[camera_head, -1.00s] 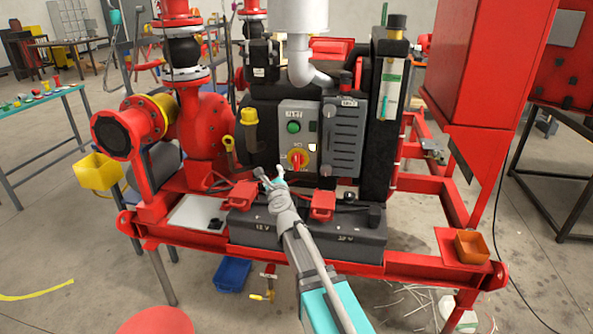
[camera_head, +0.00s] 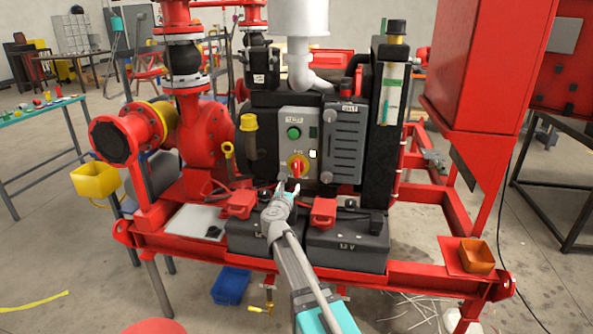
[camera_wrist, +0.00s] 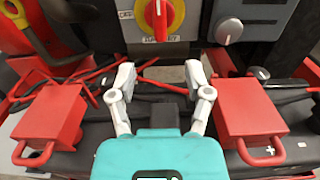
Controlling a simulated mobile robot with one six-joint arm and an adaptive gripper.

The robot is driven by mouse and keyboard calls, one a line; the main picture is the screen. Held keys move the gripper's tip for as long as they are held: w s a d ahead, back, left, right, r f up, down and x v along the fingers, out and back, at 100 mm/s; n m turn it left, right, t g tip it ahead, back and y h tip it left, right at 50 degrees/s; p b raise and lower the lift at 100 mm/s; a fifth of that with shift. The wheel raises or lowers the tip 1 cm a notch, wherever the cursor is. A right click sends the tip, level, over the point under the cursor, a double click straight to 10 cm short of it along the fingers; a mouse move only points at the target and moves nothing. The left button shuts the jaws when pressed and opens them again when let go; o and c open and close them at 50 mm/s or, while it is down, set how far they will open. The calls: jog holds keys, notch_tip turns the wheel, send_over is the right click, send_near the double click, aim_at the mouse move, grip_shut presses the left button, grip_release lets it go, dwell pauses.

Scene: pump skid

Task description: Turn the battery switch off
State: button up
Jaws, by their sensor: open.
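The battery switch (camera_head: 297,166) is a red handle on a yellow round plate, low on the grey control panel (camera_head: 284,146). In the wrist view the switch (camera_wrist: 157,14) is at the top centre, with its red handle upright and the words OFF and BATTERY partly readable on its label. My gripper (camera_head: 288,187) is just below the switch in the head view, apart from it. In the wrist view my gripper (camera_wrist: 158,78) is open and empty, its two fingers spread below the switch plate.
Two black batteries (camera_head: 347,246) with red terminal covers (camera_wrist: 250,110) lie beneath my gripper on both sides. A green button (camera_head: 293,133) is above the switch. A grey knob (camera_wrist: 229,31) is right of the switch. Red cables run behind the fingers.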

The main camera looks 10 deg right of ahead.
aim_at(296, 170)
jog(key=x, duration=1.3)
jog(key=shift+w, duration=0.35)
jog(key=shift+c, duration=0.2)
jog(key=shift+r, duration=0.1)
grip_shut()
